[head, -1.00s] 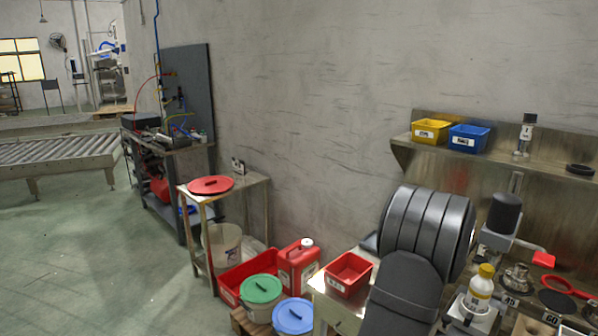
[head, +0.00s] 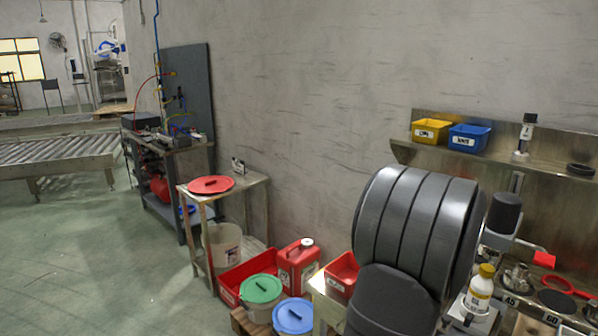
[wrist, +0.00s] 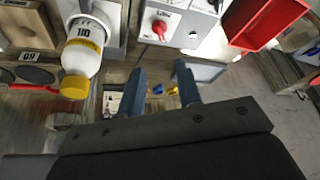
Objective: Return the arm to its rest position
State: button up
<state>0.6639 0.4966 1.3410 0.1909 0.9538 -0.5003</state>
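My gripper (wrist: 160,78) shows in the wrist view as two blue-grey fingers standing apart, with nothing between them. It is open and empty, in the air above the bench. In the head view my dark grey arm is raised in front of the bench, and the gripper itself does not show there. A white bottle with a yellow cap (wrist: 82,48) is to the left of the fingers in the wrist view, apart from them. The same bottle (head: 480,290) stands upright on the bench in the head view, right of my arm.
A red bin (head: 341,272) on the bench is partly hidden by my arm; a red bin (wrist: 264,18) is at upper right in the wrist view. Yellow (head: 430,131) and blue (head: 469,137) bins sit on the wall shelf. Lidded buckets stand left of the bench; the floor further left is clear.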

jog(key=x, duration=1.4)
jog(key=shift+w+f, duration=0.25)
jog(key=shift+f, duration=0.1)
jog(key=shift+r+m+h, duration=0.2)
jog(key=shift+m+h, duration=0.1)
jog(key=shift+m, duration=0.3)
jog(key=shift+a+m+g+h, duration=0.1)
jog(key=shift+m+g+h, duration=0.2)
jog(key=shift+m, duration=0.8)
jog(key=shift+a+m+g+h, duration=0.1)
jog(key=shift+m+h, duration=0.3)
jog(key=shift+m, duration=0.7)
jog(key=shift+w+a+m+g+h, duration=0.1)
jog(key=shift+m+g+h, duration=0.2)
jog(key=shift+m, duration=0.75)
jog(key=shift+w+d+m+g+h, duration=0.1)
jog(key=shift+m+g, duration=0.35)
jog(key=shift+m, duration=0.65)
jog(key=shift+w+a+m+g+h, duration=0.1)
jog(key=shift+m+g+h, duration=0.2)
jog(key=shift+m, duration=0.75)
